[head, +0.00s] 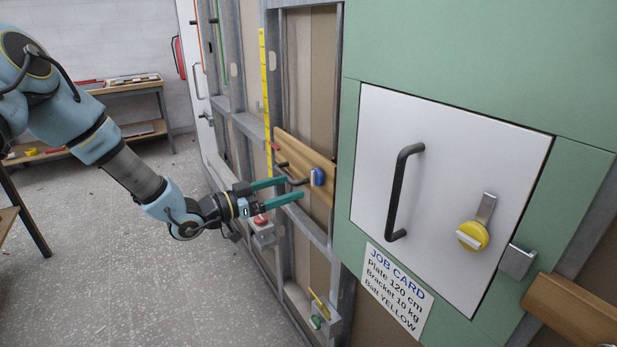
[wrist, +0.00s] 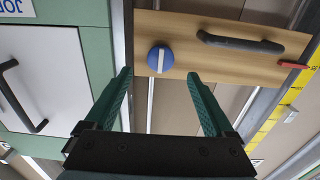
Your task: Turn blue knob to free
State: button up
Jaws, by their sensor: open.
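The blue knob (head: 317,177) sits on a small wooden panel (head: 322,163) set in the wall frame, to the right of a dark bar handle (head: 291,174). In the wrist view the round blue knob (wrist: 160,58) has a white stripe that runs nearly upright in the picture. My gripper (head: 290,190) is open and empty in front of the panel. In the wrist view its green fingers (wrist: 158,78) point toward the knob, which shows just beyond and between the tips. The fingers appear apart from the knob. No "free" marking is legible.
A white door (head: 380,150) with a black handle and a yellow knob (head: 472,236) is to the right. A job card (head: 393,290) hangs below it. A red button box (head: 261,222) is below my gripper. A yellow strip (head: 266,95) stands left of the panel. Grey floor (head: 130,235) is open at left.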

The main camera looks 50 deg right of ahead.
aim_at(312, 180)
jog(key=p+x, duration=0.2)
jog(key=x, duration=0.5)
jog(key=shift+c, duration=0.4)
jog(key=c, duration=1.3)
